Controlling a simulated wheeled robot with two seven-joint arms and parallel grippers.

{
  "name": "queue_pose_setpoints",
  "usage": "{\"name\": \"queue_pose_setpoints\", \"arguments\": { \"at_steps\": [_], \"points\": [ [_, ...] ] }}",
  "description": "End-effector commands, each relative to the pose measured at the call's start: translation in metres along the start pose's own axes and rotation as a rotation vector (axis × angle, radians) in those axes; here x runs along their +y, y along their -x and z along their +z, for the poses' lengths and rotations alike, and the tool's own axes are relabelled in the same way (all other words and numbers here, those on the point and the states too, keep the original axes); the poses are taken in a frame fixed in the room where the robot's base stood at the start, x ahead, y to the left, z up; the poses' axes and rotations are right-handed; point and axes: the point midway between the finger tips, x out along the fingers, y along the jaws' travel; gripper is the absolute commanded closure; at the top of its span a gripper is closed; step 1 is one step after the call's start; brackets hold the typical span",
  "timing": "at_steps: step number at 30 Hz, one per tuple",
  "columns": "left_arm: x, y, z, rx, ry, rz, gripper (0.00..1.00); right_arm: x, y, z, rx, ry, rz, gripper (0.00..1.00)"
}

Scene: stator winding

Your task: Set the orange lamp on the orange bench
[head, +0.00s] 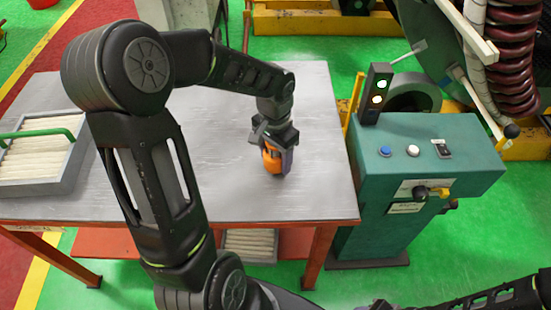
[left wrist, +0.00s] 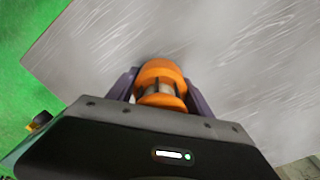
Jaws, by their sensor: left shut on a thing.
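The orange lamp (head: 271,157) is at the right part of the grey-topped orange bench (head: 235,205). My left gripper (head: 276,160) points down and is shut on the lamp. In the left wrist view the lamp (left wrist: 160,82) sits between the two purple-grey fingers, with the bench top (left wrist: 235,60) behind it. The lamp's lower end is close to the bench top; I cannot tell for certain whether it touches. My right gripper is not in view; a dark arm part shows at the lower right of the head view.
A grey tray with a green handle (head: 45,137) stands at the left of the bench. A teal control cabinet (head: 430,150) with a signal light (head: 376,92) stands close to the bench's right edge. The bench top around the lamp is clear.

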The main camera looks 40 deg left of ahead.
Motion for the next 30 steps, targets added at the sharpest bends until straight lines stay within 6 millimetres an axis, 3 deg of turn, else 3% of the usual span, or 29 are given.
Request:
{"name": "queue_pose_setpoints", "arguments": {
  "at_steps": [3,14,15,23,30],
  "points": [
    [0.0,-0.012,0.001,-0.002,-0.001,0.001,0.92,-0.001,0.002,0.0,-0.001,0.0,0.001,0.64],
    [0.0,-0.017,0.0,0.001,-0.001,0.0,0.92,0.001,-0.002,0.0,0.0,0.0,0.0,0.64],
    [0.0,-0.017,0.0,0.0,-0.001,0.0,0.4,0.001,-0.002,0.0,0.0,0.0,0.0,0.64],
    [0.0,-0.016,0.001,0.0,0.0,0.0,0.19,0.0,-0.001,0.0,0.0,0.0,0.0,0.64],
    [0.0,-0.015,0.0,0.0,0.0,0.0,0.19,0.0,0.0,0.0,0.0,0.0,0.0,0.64]
  ]
}}
